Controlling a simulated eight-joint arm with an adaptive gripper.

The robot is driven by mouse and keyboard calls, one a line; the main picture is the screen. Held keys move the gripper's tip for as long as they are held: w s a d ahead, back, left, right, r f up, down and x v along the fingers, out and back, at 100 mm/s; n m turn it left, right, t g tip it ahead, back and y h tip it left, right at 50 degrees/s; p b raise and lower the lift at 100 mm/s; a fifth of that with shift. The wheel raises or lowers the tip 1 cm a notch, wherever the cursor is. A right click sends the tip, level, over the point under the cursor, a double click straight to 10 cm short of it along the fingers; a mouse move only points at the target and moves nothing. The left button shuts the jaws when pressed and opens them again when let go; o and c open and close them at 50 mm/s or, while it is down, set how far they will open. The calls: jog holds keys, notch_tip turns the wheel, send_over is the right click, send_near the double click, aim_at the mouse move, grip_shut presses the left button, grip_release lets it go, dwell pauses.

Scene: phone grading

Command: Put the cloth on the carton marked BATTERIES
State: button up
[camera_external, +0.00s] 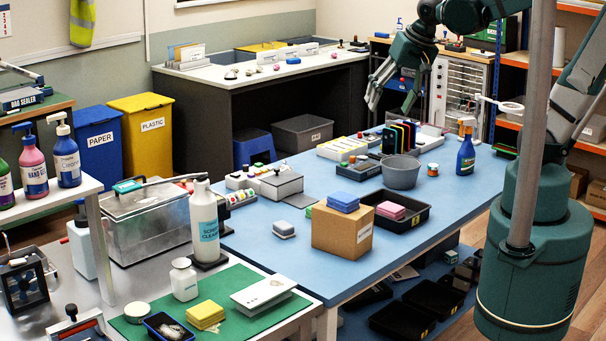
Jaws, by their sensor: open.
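A brown cardboard carton (335,236) stands near the front edge of the blue table. It has a white label on its right face, too small to read. A folded blue cloth-like stack (343,201) lies on its top. A pink folded piece (390,210) lies in or by a black tray just behind the carton. A yellow folded stack (205,312) lies on the green mat at the front left. I cannot tell for certain which of these is the cloth. My gripper (390,98) is open and empty, high above the table's far end, well away from all of them.
The blue table (290,245) is partly clear left of the carton. A grey bin (401,172), a black tray (408,222), a rack of upright phones (398,138) and a blue spray bottle (466,152) stand behind it. A grey block (284,229) lies to the left.

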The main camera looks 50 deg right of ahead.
jog(key=s+d+r+n+t, duration=0.2)
jog(key=s+d+r+n, duration=0.1)
jog(key=s+d+n, duration=0.1)
jog(key=shift+s+d+r+n+h, duration=0.2)
jog(key=shift+s+d+n+h, duration=0.15)
jog(key=shift+n, duration=0.55)
